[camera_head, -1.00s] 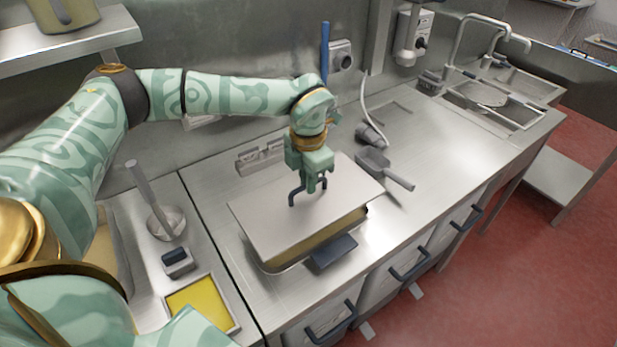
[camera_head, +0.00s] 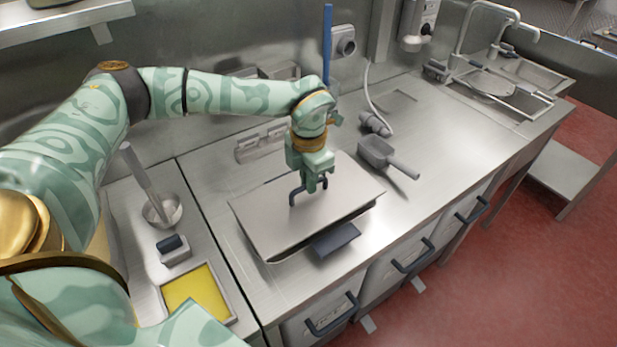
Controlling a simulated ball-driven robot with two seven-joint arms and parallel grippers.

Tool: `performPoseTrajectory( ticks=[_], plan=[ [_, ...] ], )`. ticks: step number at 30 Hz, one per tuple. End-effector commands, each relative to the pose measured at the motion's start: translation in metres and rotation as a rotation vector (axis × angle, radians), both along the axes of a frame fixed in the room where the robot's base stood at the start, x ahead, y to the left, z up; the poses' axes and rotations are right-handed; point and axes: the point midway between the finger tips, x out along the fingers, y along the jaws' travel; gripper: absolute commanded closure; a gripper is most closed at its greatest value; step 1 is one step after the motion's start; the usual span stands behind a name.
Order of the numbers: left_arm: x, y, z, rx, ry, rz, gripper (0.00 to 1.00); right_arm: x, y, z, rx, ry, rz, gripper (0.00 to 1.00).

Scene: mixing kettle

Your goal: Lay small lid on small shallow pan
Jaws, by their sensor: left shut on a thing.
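The small lid (camera_head: 270,212) is a flat grey metal plate with a dark blue handle on top. My left gripper (camera_head: 311,186) is shut on that handle, near the lid's middle. Under the lid is the shallow pan (camera_head: 281,258), and only a thin strip of its front side shows. The lid covers the pan and sits on or very close to its rim; I cannot tell whether it touches all round. A dark blue flat piece (camera_head: 335,238) sticks out at the pan's front. My right gripper is not in view.
A metal scoop (camera_head: 387,158) and a grey hose nozzle (camera_head: 376,124) lie right of the lid. A tray with yellow contents (camera_head: 198,296), a dark-topped block (camera_head: 173,249) and a ladle (camera_head: 161,207) are at left.

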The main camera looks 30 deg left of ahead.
Motion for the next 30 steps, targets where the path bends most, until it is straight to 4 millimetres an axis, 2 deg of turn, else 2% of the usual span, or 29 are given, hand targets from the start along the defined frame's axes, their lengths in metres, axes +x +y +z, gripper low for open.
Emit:
performPoseTrajectory(
  ticks=[3, 14, 30],
  plan=[
    [0.0, 0.0, 0.002, -0.001, -0.002, 0.0, 1.0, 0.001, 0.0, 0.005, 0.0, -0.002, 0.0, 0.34],
    [0.0, 0.0, -0.001, 0.0, -0.001, 0.0, 1.0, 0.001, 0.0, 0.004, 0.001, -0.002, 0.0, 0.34],
    [0.0, 0.0, -0.019, 0.0, -0.001, 0.0, 1.0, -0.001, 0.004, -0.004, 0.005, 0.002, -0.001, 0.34]
  ],
)
